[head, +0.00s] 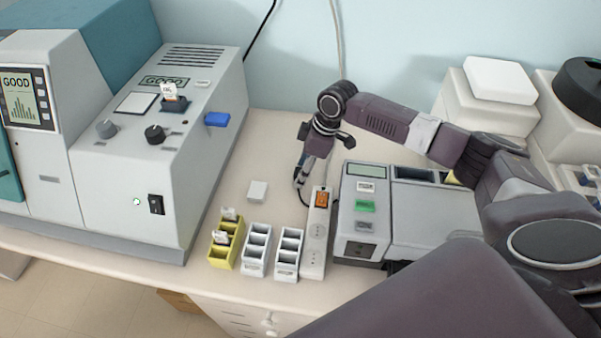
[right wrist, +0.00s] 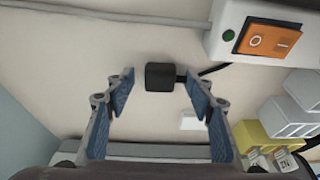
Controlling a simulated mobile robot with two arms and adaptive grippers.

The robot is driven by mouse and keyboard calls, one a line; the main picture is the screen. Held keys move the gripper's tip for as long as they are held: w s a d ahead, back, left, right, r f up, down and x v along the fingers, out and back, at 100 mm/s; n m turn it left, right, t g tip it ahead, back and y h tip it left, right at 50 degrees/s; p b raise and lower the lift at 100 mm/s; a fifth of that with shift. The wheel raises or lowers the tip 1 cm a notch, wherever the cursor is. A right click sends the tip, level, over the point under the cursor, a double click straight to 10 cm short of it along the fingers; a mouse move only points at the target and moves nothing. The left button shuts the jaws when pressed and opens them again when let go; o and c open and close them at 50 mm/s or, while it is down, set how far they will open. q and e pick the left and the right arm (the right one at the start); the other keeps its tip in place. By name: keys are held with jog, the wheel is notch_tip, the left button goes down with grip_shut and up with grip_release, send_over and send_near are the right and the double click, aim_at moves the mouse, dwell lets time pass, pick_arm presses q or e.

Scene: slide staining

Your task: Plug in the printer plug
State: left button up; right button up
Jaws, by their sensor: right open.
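The black printer plug (right wrist: 160,77) lies on the bench top with its dark cord leading right in the right wrist view. My right gripper (right wrist: 158,85) is open, one fingertip on each side of the plug; I cannot tell whether they touch it. In the head view my right gripper (head: 299,180) points down at the bench, just left of the white power strip (head: 313,250), and hides most of the plug. The strip has an orange switch (head: 321,199), which also shows in the right wrist view (right wrist: 268,40). My left gripper is not in view.
A grey device (head: 365,229) with a small screen stands right of the strip. A yellow slide rack (head: 222,255) and two white racks (head: 256,262) stand at the front edge. A small white block (head: 257,191) lies left of my gripper. A large machine (head: 130,190) fills the left.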

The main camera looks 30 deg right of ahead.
jog(key=shift+c, duration=0.3)
jog(key=c, duration=1.1)
jog(key=shift+r, duration=0.15)
notch_tip(320, 180, up, 20)
jog(key=b, duration=0.3)
jog(key=shift+b, duration=0.4)
